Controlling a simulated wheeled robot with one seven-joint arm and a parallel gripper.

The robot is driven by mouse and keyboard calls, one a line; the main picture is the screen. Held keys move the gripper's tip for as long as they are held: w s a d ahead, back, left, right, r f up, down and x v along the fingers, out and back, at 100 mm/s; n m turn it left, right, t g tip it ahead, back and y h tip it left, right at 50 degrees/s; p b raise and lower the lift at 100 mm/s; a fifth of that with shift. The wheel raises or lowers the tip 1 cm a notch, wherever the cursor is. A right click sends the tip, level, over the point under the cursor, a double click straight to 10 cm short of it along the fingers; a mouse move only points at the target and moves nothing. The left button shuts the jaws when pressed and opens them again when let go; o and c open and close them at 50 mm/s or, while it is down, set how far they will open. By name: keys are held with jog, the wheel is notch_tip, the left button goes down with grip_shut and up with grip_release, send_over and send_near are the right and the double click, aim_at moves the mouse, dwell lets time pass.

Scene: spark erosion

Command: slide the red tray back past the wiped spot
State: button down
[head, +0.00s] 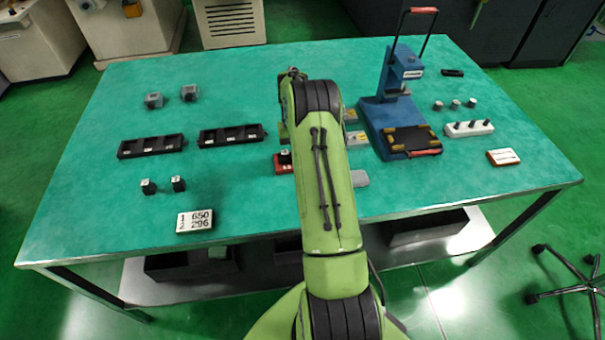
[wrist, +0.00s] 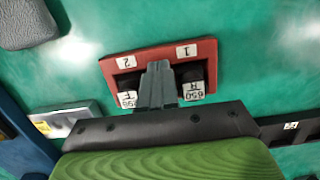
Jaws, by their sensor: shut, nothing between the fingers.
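The red tray (wrist: 155,53) lies on the green table in the wrist view, with labels 1 and 2 on its rim. It holds two black blocks, one (wrist: 190,80) labelled 650 and one (wrist: 127,90) labelled 296, their labels upside down. My gripper (wrist: 157,68) is shut and empty, its fingers over the tray between the blocks; whether they touch it I cannot tell. In the head view the tray (head: 281,169) is partly hidden by my arm, and the fingertips are hidden. I cannot make out a wiped spot.
A blue press (head: 375,110) stands right of my arm. Black trays (head: 150,155) (head: 262,140) lie to the left, with two small black blocks (head: 178,184) and a number card (head: 195,221) nearer. A grey pad (head: 359,179) lies right of my arm.

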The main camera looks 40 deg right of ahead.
jog(key=shift+w+d+f+p, duration=0.1)
jog(key=shift+w+d+p, duration=0.2)
jog(key=shift+w+d, duration=0.25)
jog(key=shift+w+d+f+p, duration=0.1)
jog(key=shift+w+d+p, duration=0.2)
jog(key=shift+w, duration=0.5)
jog(key=shift+w+d+f+p, duration=0.1)
jog(key=shift+w+d+p, duration=0.15)
jog(key=shift+w+d, duration=0.35)
jog(key=shift+a, duration=0.1)
